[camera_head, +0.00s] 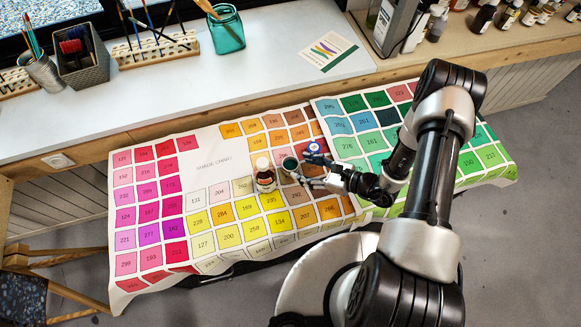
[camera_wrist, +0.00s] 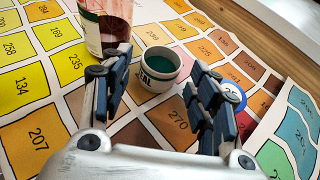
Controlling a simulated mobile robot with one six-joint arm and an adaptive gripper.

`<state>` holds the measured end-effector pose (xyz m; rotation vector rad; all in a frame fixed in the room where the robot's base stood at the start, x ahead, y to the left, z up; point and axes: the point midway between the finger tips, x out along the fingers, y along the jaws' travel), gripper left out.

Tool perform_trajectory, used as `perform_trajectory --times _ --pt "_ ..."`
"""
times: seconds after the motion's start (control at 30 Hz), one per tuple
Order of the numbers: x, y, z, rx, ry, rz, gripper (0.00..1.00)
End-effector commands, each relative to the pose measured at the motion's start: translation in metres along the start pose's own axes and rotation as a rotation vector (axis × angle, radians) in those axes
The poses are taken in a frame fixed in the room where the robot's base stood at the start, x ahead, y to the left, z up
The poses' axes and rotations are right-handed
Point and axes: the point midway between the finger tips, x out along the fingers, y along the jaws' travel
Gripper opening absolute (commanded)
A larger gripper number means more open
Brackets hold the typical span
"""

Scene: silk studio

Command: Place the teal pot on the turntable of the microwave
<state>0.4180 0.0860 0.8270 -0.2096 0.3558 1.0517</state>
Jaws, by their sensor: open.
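The teal pot (camera_head: 289,164) is a small white open pot with teal paint inside. It stands upright on the colour chart cloth. In the wrist view the pot (camera_wrist: 160,68) shows between and beyond my fingertips, with part of a dark label facing me. My gripper (camera_head: 307,172) is open and empty, low over the chart, just right of the pot. Its fingers (camera_wrist: 158,88) stand either side of the pot's line, with no clear contact. A grey box with glass sides (camera_head: 390,25) at the back right may be the microwave; I cannot tell. No turntable shows.
A labelled bottle (camera_head: 264,172) stands close left of the pot. A small blue-topped round item (camera_head: 316,148) sits behind my gripper. The white counter (camera_head: 250,75) behind holds brush racks, a teal jar (camera_head: 226,30) and a leaflet (camera_head: 327,51). The chart's left side is clear.

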Motion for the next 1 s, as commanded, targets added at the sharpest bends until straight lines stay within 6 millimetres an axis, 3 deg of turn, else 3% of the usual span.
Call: perform_trajectory --times 0.27,0.6,0.87,1.0 --pt "0.022 -0.001 -0.001 -0.002 -0.001 0.001 0.55" --pt "0.065 -0.002 -0.004 -0.001 -0.001 0.002 0.55" --pt "0.066 -0.003 -0.003 0.000 -0.001 -0.001 0.54" --pt "0.065 -0.003 -0.003 0.000 -0.001 -0.001 0.45"
